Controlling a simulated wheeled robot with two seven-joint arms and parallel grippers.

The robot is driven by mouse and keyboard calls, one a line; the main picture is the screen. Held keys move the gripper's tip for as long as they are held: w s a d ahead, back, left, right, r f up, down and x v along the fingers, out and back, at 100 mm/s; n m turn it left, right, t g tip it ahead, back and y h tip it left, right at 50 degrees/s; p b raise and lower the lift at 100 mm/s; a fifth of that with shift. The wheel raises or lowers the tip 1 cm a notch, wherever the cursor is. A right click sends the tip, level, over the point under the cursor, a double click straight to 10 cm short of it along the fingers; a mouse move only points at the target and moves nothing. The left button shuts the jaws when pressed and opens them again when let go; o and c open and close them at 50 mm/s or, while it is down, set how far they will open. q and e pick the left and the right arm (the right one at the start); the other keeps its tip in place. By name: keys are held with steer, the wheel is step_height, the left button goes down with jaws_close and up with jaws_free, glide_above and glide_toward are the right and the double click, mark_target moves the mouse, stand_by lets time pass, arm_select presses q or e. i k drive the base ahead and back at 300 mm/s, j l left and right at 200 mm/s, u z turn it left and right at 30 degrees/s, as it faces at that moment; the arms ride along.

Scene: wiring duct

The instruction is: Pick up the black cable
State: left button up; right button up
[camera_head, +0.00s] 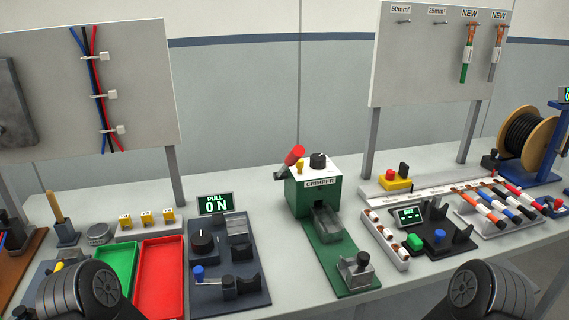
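Black cable is wound on a tan spool (527,135) in a blue stand at the far right of the bench. A thin black cable (101,90) also runs between a blue and a red one, held by white clips on the left panel. Only dark rounded links of my two arms show at the bottom left and bottom right. Both grippers are out of view.
A green crimper (318,190) with a red handle stands mid-bench. Left of it are a dark test fixture (228,270), a red tray (160,280) and a green tray (117,262). A right panel (436,65) holds two hanging cables. Bare bench shows on both sides of the crimper.

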mark_target(513, 202)
steer(key=z, duration=1.35)
steer(key=u, duration=0.75)
steer(key=l+u, duration=1)
steer(key=k+l+u, duration=0.1)
steer(key=l+u, duration=0.4)
steer(key=k+l, duration=0.1)
steer(key=l, duration=0.3)
steer(key=k+l+u, duration=0.1)
steer(key=l, duration=0.25)
steer(key=k+l, duration=0.2)
steer(key=l, duration=0.2)
steer(key=k+l, duration=0.1)
steer(key=l, duration=0.25)
steer(key=k+l+u, duration=0.1)
steer(key=l, duration=0.3)
steer(key=k+l, duration=0.2)
steer(key=l, duration=0.15)
